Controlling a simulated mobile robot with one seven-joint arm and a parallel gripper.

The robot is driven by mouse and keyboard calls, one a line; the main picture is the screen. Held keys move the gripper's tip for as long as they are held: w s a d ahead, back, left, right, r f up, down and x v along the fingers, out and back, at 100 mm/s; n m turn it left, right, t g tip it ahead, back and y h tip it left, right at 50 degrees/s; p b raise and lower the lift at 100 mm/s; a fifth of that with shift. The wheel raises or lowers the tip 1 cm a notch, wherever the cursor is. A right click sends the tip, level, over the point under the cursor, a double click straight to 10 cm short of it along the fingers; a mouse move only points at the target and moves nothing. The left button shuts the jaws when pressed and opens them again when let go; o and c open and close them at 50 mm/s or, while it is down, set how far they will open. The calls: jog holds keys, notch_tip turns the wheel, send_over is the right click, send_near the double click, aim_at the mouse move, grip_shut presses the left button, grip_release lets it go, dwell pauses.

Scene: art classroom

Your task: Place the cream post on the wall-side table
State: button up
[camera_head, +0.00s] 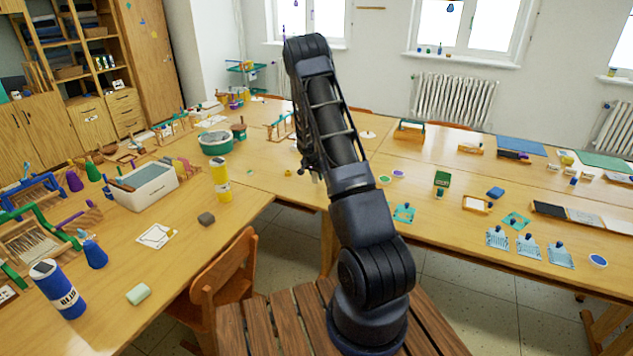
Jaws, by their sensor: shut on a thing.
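My arm stands in the middle of the picture and hides most of my gripper (310,172). Only small dark parts of it show at the arm's left edge, above the tables. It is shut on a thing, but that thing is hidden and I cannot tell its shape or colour. I cannot make out a cream post anywhere in view. The long wooden table (455,178) along the window wall fills the right and back, with small objects spread over it.
The left table (105,325) carries a white bin (145,187), a yellow bottle (221,179), a blue bottle (58,290), a pale green block (138,294) and looms. A wooden chair (225,285) stands at its edge. Blue-patterned cards (528,247) lie near the wall-side table's front edge.

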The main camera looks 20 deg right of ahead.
aim_at(317, 180)
jog(key=shift+f, duration=1.4)
jog(key=shift+f, duration=0.15)
jog(key=o, duration=1)
jog(key=shift+o, duration=0.2)
